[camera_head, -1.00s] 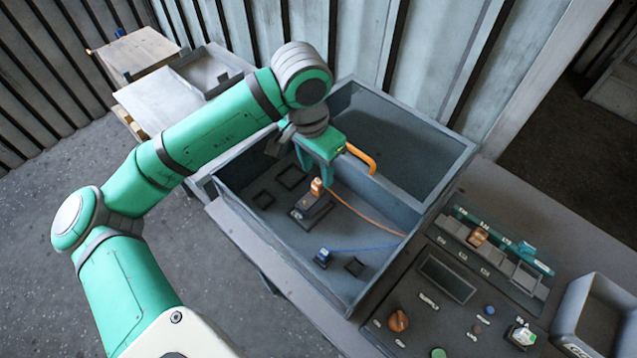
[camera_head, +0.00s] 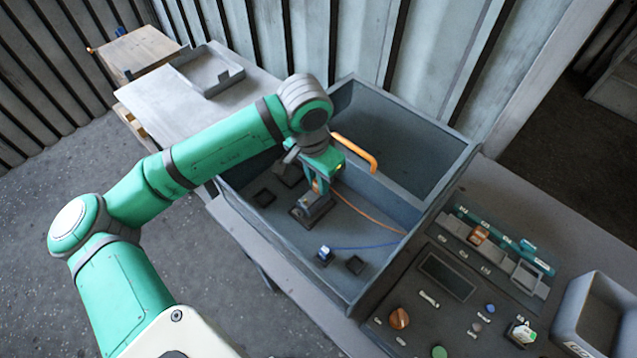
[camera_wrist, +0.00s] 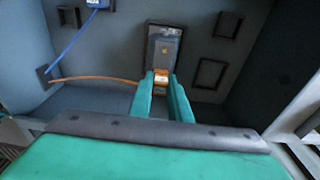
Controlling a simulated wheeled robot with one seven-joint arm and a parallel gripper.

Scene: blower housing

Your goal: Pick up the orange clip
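The orange clip (camera_wrist: 162,80) is at the near end of a dark grey block (camera_wrist: 163,46) on the floor of the blue-grey housing (camera_head: 420,215). An orange cable (camera_wrist: 95,79) runs from beside the clip to the housing wall. My gripper (camera_wrist: 161,75) points down with one green finger on each side of the clip. The fingers are apart, with the clip between the tips, and I see no clear grip on it. In the head view my gripper (camera_head: 318,185) hides most of the clip, while the block (camera_head: 312,208) shows below it.
A blue clip (camera_head: 325,254) with a blue cable sits on the housing floor near several square sockets. An orange curved bar (camera_head: 357,151) rises at the inner wall close to my gripper. A control panel (camera_head: 410,325) and grey bin (camera_head: 600,315) stand to the right.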

